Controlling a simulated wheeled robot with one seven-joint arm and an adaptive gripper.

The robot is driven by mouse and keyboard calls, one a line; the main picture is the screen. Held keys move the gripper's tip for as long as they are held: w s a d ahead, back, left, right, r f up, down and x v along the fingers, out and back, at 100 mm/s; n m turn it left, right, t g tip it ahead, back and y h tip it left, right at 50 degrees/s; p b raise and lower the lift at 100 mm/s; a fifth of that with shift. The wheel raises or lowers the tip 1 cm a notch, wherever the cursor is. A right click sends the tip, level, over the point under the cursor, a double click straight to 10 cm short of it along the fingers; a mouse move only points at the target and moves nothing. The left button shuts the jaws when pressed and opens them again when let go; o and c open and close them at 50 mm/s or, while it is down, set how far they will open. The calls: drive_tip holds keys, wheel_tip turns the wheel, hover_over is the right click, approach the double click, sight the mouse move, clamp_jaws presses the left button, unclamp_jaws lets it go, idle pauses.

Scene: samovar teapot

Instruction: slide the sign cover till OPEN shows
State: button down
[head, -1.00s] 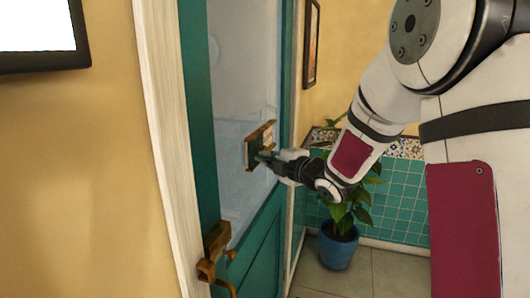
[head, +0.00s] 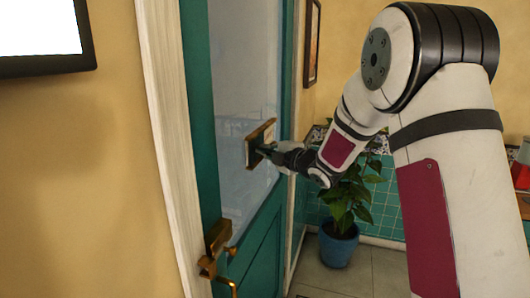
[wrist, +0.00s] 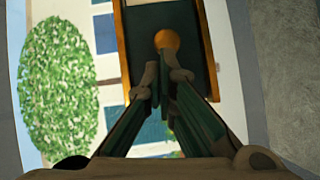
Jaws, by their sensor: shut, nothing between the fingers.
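The sign (head: 249,153) is a small box with a brown-gold frame on the door's glass pane; I cannot read any lettering on it. In the wrist view its orange-brown frame (wrist: 207,38) surrounds a dark green cover (wrist: 150,20) with a round orange knob (wrist: 167,41). My gripper (wrist: 163,78) is shut and empty, with its fingertips just below the knob in that view; I cannot tell whether they touch it. In the head view my gripper (head: 266,150) is at the sign's right part, hiding some of it.
The teal door (head: 262,235) has a brass handle (head: 216,252) at its lower left. A potted plant (head: 338,245) stands on the floor beyond the door, below my arm. A framed picture (head: 311,42) hangs on the yellow wall.

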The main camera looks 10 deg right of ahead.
drive_tip(key=w+d+b, duration=0.1)
drive_tip(key=w+d, duration=0.1)
drive_tip(key=w, duration=0.1)
drive_tip(key=w+d+b, duration=0.2)
drive_tip(key=w, duration=0.2)
drive_tip(key=w+d+b, duration=0.2)
drive_tip(key=w, duration=0.1)
drive_tip(key=shift+w+d+f, duration=0.1)
drive_tip(key=shift+w+d, duration=0.1)
drive_tip(key=shift+d, duration=0.2)
